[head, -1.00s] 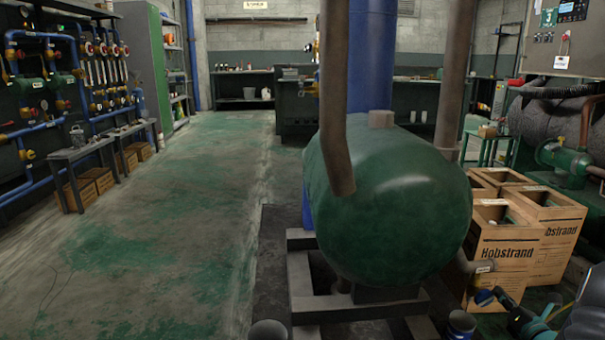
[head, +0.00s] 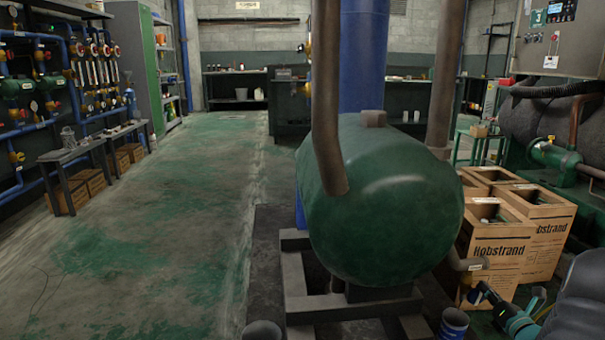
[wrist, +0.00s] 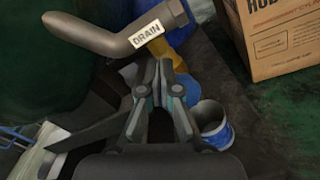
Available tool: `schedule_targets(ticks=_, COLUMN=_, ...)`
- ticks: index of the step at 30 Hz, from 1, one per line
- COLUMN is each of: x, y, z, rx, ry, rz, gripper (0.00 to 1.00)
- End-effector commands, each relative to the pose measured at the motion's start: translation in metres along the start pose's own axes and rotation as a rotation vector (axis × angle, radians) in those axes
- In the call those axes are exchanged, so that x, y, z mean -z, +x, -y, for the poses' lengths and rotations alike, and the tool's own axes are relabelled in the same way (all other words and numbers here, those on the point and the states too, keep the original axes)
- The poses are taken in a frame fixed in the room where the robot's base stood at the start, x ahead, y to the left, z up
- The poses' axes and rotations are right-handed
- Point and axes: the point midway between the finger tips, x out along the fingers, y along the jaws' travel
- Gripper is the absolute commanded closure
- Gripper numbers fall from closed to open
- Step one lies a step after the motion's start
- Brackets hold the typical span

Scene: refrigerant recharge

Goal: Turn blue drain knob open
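A grey drain pipe with a white DRAIN label (wrist: 146,34) crosses the top of the wrist view. It also shows low on the green tank in the head view (head: 472,265). A yellow valve part (wrist: 171,57) sits below the pipe's end. A blue part, likely the drain knob (wrist: 189,89), shows behind my gripper's fingers and is mostly hidden by them. My gripper (wrist: 160,68) is right at this blue part, its fingertips close together. Whether they grip it is unclear. In the head view my gripper (head: 490,297) is below the pipe, at lower right.
A blue can (wrist: 215,126), open at the top, stands on the floor just right of my gripper; it also shows in the head view (head: 454,323). Cardboard boxes (head: 500,255) stand right of the green tank (head: 385,215).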

Motion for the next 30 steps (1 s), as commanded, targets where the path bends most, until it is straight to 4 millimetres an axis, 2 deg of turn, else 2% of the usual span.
schedule_targets(ticks=1, x=0.011, y=0.0, z=-0.001, rx=0.0, ry=0.009, rz=-0.018, gripper=1.0)
schedule_targets(ticks=3, x=0.011, y=0.0, z=0.0, rx=0.001, ry=0.009, rz=-0.018, gripper=1.0)
schedule_targets(ticks=14, x=0.01, y=-0.002, z=0.001, rx=0.006, ry=0.01, rz=-0.018, gripper=1.0)
schedule_targets(ticks=23, x=0.002, y=-0.003, z=-0.001, rx=0.008, ry=0.009, rz=-0.015, gripper=1.0)
schedule_targets(ticks=30, x=-0.003, y=-0.025, z=0.0, rx=0.011, ry=0.007, rz=-0.007, gripper=1.0)
